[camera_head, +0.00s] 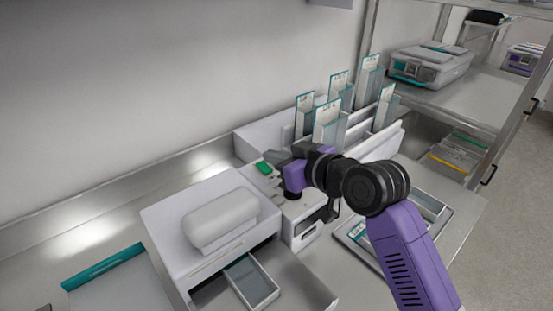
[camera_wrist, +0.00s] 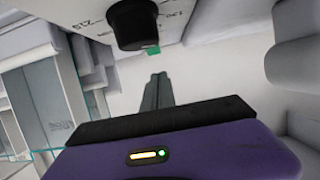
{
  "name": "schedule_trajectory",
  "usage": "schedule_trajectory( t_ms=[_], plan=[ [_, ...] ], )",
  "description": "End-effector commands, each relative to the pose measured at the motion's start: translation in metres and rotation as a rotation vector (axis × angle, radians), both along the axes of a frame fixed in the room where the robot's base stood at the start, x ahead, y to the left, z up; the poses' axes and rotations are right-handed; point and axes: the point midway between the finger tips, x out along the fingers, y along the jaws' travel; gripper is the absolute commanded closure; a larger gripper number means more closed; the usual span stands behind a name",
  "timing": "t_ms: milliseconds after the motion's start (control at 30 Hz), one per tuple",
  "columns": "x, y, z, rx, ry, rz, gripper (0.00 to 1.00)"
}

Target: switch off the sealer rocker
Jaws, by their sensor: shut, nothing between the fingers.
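A small green part (camera_head: 263,168), which looks like the rocker, sits on top of a white machine (camera_head: 304,228) in the middle of the bench in the head view. Whether it is set on or off cannot be told. My gripper (camera_head: 268,157) is shut and empty, its grey fingers right beside the green part; touching or apart is unclear. In the wrist view my shut fingers (camera_wrist: 160,80) point toward a pale surface. A black knob (camera_wrist: 131,24) on a white panel with dark lettering is above them, with a bit of green (camera_wrist: 153,50) at its lower edge.
A white machine with a rounded lid (camera_head: 220,219) and an open drawer (camera_head: 251,281) stands to the left. Clear holders with white cards (camera_head: 330,122) stand behind my arm. A tray (camera_head: 432,207) lies at right. A grey device (camera_head: 430,65) sits on the shelf.

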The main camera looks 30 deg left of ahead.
Motion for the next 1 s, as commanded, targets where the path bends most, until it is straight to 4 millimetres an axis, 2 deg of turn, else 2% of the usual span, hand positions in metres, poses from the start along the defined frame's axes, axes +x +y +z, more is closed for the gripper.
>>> schedule_trajectory(
  t_ms=[33, 100, 167, 400, 600, 1000],
  plan=[
    [-0.001, 0.003, 0.016, 0.000, -0.002, 0.002, 1.00],
    [-0.002, 0.005, 0.029, 0.000, -0.002, 0.002, 1.00],
    [-0.007, -0.011, 0.017, 0.002, 0.001, -0.002, 1.00],
    [-0.027, -0.058, 0.021, 0.003, -0.001, -0.002, 1.00],
    [-0.036, -0.082, 0.023, 0.002, 0.000, -0.001, 1.00],
    [-0.040, -0.088, 0.024, 0.000, 0.000, 0.000, 1.00]
  ],
)
